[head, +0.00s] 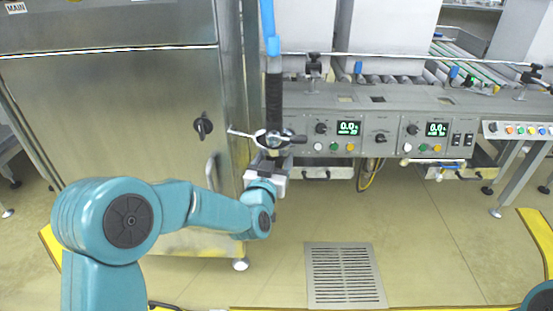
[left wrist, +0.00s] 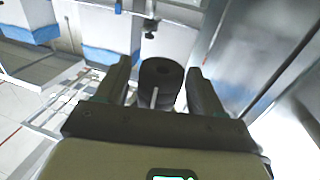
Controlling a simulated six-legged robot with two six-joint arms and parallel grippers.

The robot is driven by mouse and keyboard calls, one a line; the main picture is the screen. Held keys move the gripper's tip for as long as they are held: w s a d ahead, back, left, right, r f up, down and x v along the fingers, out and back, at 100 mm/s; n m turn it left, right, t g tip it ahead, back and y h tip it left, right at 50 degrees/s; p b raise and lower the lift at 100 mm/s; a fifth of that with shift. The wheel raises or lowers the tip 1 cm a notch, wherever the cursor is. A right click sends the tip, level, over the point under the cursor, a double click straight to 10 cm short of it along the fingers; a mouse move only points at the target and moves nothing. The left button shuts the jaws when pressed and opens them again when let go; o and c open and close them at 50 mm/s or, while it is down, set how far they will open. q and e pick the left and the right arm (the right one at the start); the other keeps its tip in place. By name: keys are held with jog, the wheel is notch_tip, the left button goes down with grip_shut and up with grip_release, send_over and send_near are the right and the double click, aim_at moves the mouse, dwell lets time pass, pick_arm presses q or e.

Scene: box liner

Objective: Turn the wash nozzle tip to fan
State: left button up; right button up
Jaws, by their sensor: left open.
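The wash nozzle (head: 273,100) hangs upright from a blue hose, with a black ribbed grip and a metal lever lower down. My left gripper (head: 270,157) is just below its lower end in the head view. In the left wrist view the black round nozzle tip (left wrist: 161,75) shows a dark hole and a white line on its side. My left gripper (left wrist: 159,68) is open, one finger on each side of the tip, with a narrow gap visible on both sides. The head view hides most of the tip. My right gripper is out of view.
A steel cabinet (head: 120,110) with a black knob stands close on the left. A control panel (head: 375,135) with displays and buttons runs behind the nozzle. A floor drain grate (head: 344,275) lies in front, with clear floor (head: 440,240) to its right.

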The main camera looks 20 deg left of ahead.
pick_arm(q)
jog(key=shift+w, duration=0.65)
jog(key=c, duration=1)
jog(key=shift+o, duration=0.2)
